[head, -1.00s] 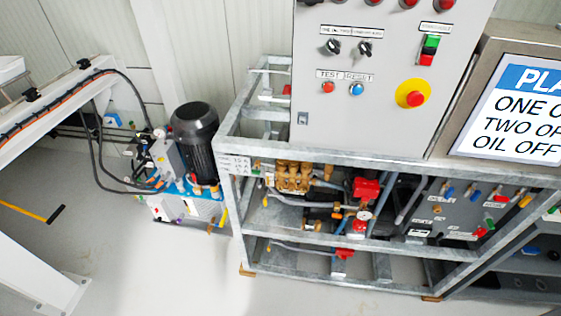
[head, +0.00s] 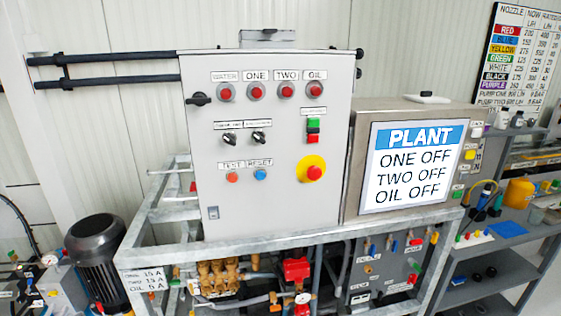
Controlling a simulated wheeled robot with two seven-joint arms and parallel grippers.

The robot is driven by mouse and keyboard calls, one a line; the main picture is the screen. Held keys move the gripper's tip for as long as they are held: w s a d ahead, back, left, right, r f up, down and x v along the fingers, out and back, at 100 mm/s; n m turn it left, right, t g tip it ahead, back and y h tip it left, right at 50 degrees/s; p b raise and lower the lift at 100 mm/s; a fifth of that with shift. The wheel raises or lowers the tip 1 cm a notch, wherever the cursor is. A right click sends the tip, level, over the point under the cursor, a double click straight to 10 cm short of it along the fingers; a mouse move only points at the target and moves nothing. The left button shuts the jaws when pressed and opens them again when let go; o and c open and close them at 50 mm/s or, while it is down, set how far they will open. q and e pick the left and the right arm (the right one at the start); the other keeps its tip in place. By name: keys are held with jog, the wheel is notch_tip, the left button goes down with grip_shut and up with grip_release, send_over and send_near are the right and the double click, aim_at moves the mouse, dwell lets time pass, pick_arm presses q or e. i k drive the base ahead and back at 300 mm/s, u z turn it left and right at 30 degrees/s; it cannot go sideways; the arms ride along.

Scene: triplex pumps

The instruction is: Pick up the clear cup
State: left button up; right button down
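I cannot make out a clear cup for certain. A small greyish cup-like item (head: 537,214) stands on the shelf unit at the right in the head view. It is too small to tell whether it is clear. Neither of my grippers shows in the head view.
A grey control cabinet (head: 255,140) and a screen reading PLANT (head: 414,165) stand on a metal frame (head: 290,243) with pumps below. A black motor (head: 97,262) is at the lower left. Grey shelves (head: 490,247) at the right hold bottles, a yellow container (head: 518,192) and small parts.

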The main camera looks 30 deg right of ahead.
aim_at(535, 217)
jog(key=z, duration=3.3)
jog(key=i, duration=7.15)
